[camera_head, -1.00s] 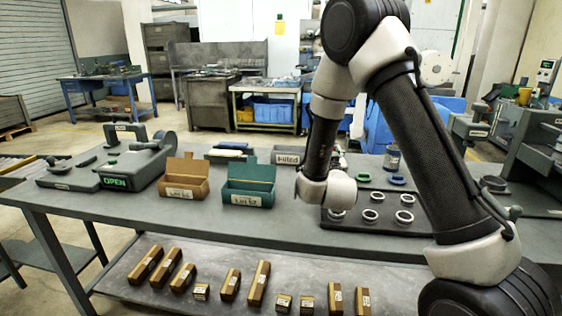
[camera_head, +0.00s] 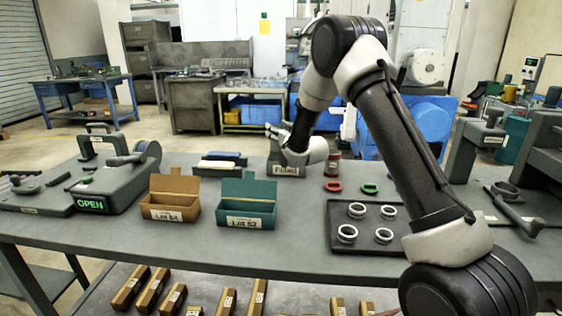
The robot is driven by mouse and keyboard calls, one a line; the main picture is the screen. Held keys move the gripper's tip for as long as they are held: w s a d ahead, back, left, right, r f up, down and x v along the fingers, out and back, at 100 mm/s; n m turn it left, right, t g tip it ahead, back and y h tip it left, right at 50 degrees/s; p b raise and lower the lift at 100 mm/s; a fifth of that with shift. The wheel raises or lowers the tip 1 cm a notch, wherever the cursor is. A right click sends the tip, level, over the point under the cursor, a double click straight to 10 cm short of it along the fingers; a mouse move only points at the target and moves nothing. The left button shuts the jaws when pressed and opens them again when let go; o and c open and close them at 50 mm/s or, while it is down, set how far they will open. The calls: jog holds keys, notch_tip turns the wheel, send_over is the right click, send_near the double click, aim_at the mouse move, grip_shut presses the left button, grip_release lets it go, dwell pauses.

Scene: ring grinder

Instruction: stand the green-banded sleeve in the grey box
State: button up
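The grey box (camera_head: 286,171), labelled "Filled", stands at the back of the bench, right of the green Lot 52 box. Its upper part is partly covered by my wrist. My gripper (camera_head: 271,131) is above and just behind the box, pointing left. The fingers are small here, and I cannot tell whether they are open or hold anything. I cannot make out the green-banded sleeve; it may be hidden by my arm or gripper. A green ring (camera_head: 369,189) lies on the bench behind the ring tray. A red-toned cylinder (camera_head: 333,166) stands right of the box.
A red ring (camera_head: 333,186) lies near the cylinder. A dark tray (camera_head: 340,215) carries several metal rings, partly behind my arm. Brown Lot 61 (camera_head: 170,209) and green Lot 52 (camera_head: 248,213) boxes stand open with raised lids. The grinder showing OPEN (camera_head: 90,204) is at left.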

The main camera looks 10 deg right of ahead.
aim_at(278, 149)
notch_tip(278, 149, down, 8)
jog(key=shift+r, duration=0.1)
dwell(0.4)
jog(key=o, duration=1.4)
